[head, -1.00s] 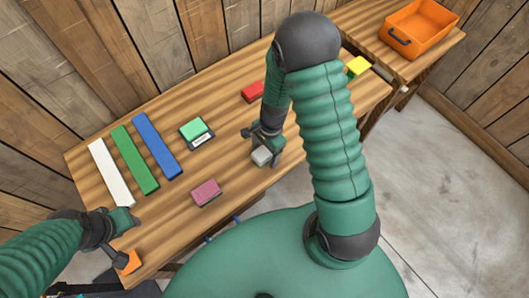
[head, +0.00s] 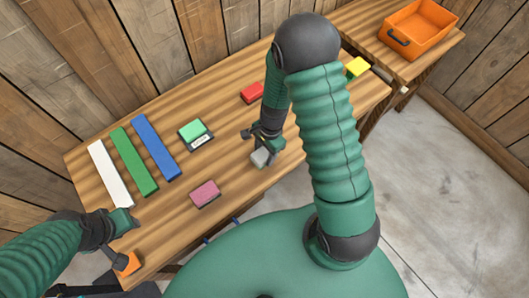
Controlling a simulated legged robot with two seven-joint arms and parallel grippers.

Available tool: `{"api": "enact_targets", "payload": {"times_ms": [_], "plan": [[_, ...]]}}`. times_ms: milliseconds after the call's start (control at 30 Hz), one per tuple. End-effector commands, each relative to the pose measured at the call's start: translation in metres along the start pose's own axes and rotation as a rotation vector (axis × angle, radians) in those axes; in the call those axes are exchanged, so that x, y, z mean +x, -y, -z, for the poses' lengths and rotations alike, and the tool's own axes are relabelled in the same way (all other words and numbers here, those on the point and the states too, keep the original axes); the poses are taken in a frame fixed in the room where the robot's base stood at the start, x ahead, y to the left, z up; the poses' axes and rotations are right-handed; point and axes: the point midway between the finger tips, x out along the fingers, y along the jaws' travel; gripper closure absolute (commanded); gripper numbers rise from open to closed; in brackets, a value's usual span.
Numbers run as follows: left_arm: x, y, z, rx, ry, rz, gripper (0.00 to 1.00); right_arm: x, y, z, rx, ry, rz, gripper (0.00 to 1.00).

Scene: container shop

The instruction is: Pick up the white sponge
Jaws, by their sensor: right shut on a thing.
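The white sponge (head: 261,157) shows as a small pale grey-white block near the front middle of the wooden table. My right gripper (head: 264,149) is at it, with the fingers shut on it. Part of the sponge is hidden by the gripper. I cannot tell whether the sponge touches the table. My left gripper (head: 120,238) is at the table's front left, near an orange block (head: 128,263) and away from the sponge. Its fingers are too unclear to tell their opening.
The table (head: 235,160) also bears a pink sponge (head: 205,193), a green block on a labelled dark base (head: 196,132), red (head: 253,92) and yellow (head: 357,67) blocks, and white (head: 110,172), green (head: 134,161) and blue (head: 156,147) bars. An orange crate (head: 440,40) stands on the right-hand table.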

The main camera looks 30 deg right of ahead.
Motion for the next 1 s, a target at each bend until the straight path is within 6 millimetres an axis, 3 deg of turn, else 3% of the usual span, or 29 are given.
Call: {"api": "enact_targets", "payload": {"times_ms": [367,833,900,1000], "plan": [[-0.042,0.0,0.01,0.0,-0.001,0.0,0.64,-0.044,-0.003,-0.009,-0.001,0.001,0.002,0.96],[-0.021,0.0,0.005,0.0,0.0,0.0,0.64,-0.034,-0.084,-0.073,-0.002,-0.001,0.003,0.96],[-0.045,0.0,0.01,0.0,0.001,0.0,0.64,-0.043,-0.091,-0.077,0.003,0.0,-0.005,0.96],[-0.063,0.0,0.015,0.0,-0.001,0.0,0.64,-0.044,-0.098,-0.084,0.003,0.0,-0.006,0.96]]}}
